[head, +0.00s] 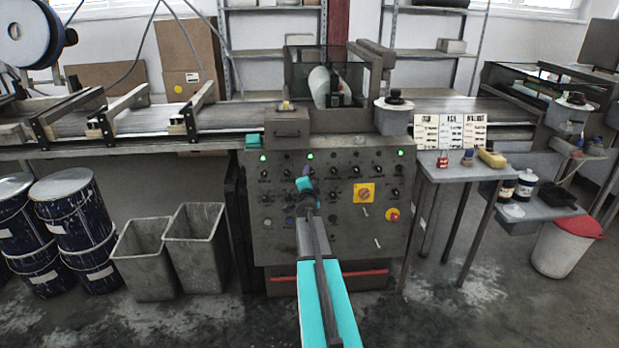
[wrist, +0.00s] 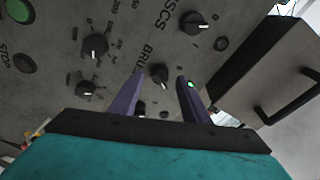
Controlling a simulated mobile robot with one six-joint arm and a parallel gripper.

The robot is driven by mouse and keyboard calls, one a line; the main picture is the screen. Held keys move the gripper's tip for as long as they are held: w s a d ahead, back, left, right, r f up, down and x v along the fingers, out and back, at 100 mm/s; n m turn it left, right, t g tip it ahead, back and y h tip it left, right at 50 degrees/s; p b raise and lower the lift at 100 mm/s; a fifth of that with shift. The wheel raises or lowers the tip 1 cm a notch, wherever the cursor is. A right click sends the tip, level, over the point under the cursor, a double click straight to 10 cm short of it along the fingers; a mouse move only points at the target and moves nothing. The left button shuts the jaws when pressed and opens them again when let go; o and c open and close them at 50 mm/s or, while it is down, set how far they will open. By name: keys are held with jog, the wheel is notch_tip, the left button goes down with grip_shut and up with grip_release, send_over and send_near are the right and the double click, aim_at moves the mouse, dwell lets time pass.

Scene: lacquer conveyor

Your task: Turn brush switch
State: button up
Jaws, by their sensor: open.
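The control panel (head: 335,240) is a grey, scuffed cabinet front with several black knobs, and it fills much of the wrist view (wrist: 60,60). A small black knob (wrist: 159,73) sits by lettering that starts "BRU", partly hidden by my left finger; I take it as the brush switch. My gripper (wrist: 160,76) has its two purple fingers apart, one on each side of that knob in the picture. Contact cannot be told. In the head view my gripper (head: 305,174) is in front of the panel's upper middle and hides the knob there.
A side table (head: 465,172) stands to the right, grey bins (head: 195,250) to the left.

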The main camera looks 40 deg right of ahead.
jog(key=v, duration=1.2)
jog(key=shift+a, duration=0.2)
dwell(0.7)
